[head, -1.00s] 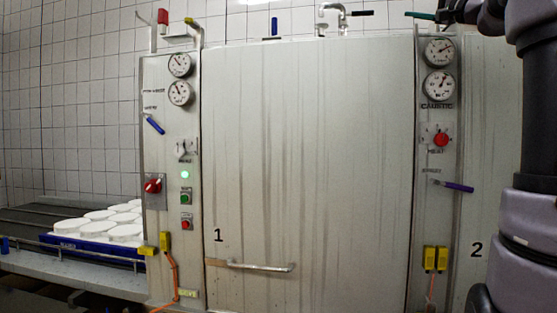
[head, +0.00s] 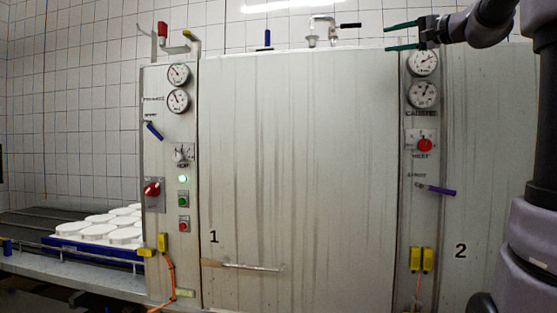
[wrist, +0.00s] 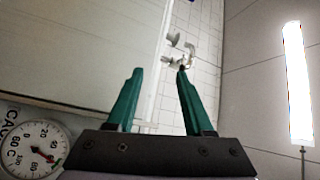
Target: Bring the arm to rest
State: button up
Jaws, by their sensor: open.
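My gripper (head: 402,36) is at the upper right in the head view, in front of the top of the right-hand control panel and above its gauges. Its two green fingers point left and are spread apart with nothing between them. In the wrist view my gripper (wrist: 158,88) is also open and empty, with both green fingers showing. My arm comes in from the right edge of the head view.
A large steel door marked 1 (head: 300,170) fills the middle. A left control panel (head: 165,215) has gauges and a green light. White moulds (head: 98,228) sit on a conveyor (head: 75,262) at left. A pipe with a black-handled valve (head: 322,25) rises above the door.

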jog(key=s+a+f+g+h, duration=0.1)
jog(key=s+a+f+g, duration=0.15)
jog(key=f, duration=0.45)
jog(key=s+a+f+g+h, duration=0.1)
jog(key=s+a+f+g, duration=0.2)
jog(key=f, duration=0.4)
jog(key=s+a+f+g+h, duration=0.1)
jog(key=s+a+f+h, duration=0.2)
jog(key=f, duration=0.4)
jog(key=s+f+n+g+h, duration=0.1)
jog(key=s+f+h, duration=0.1)
jog(key=s+f, duration=0.4)
jog(key=s+f+n+g+h, duration=0.1)
jog(key=s+f+n+h, duration=0.1)
jog(key=s+f, duration=0.5)
notch_tip(320, 180, down, 6)
jog(key=shift+s+d+f, duration=0.1)
jog(key=shift+s+d, duration=0.1)
jog(key=shift+d, duration=0.15)
